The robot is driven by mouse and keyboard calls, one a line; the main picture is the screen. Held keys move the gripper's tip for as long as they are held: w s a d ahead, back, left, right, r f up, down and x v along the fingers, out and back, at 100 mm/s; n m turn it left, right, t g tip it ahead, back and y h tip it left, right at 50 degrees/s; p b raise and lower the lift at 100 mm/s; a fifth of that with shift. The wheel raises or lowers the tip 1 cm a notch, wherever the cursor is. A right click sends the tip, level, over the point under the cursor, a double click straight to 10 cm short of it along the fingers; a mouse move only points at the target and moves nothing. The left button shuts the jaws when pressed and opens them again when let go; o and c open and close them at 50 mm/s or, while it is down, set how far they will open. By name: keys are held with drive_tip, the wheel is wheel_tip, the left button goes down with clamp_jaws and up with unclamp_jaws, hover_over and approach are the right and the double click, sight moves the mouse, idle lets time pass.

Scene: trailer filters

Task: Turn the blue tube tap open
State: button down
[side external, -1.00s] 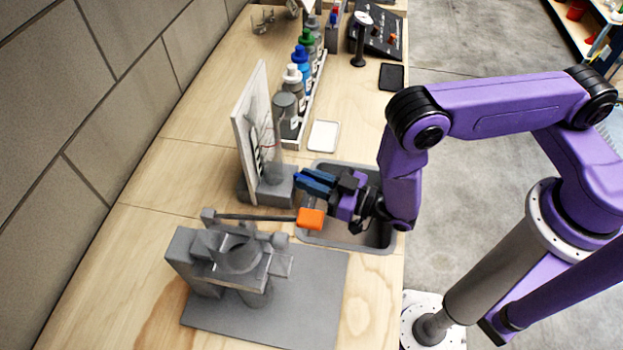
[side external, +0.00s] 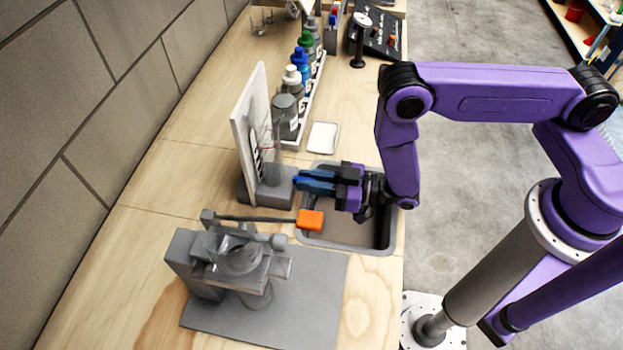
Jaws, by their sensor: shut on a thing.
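My gripper (side external: 303,181) is above the left part of the grey basin, next to the upright white board (side external: 247,130). Its dark blue fingers point left toward the clear tube (side external: 273,165) in front of the board. It is shut on the blue tube tap (side external: 299,180), of which only a little blue shows at the fingertips. The fingers hide most of the tap, so I cannot tell how far it is turned. The board and tube stand on a grey base (side external: 252,195).
A grey press with an orange-handled lever (side external: 310,220) stands close below my gripper. The grey basin (side external: 345,243) lies under my gripper. Several capped bottles (side external: 300,65) stand in a rack behind. A white tray (side external: 323,136) lies flat beyond the basin.

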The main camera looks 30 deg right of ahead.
drive_tip(key=c, duration=1.4)
unclamp_jaws()
drive_tip(key=shift+c, duration=0.2)
drive_tip(key=shift+s+d, duration=0.15)
wheel_tip(320, 180, up, 7)
drive_tip(key=s+d, duration=0.1)
drive_tip(key=d, duration=0.1)
drive_tip(key=shift+s, duration=0.4)
drive_tip(key=shift+a, duration=0.15)
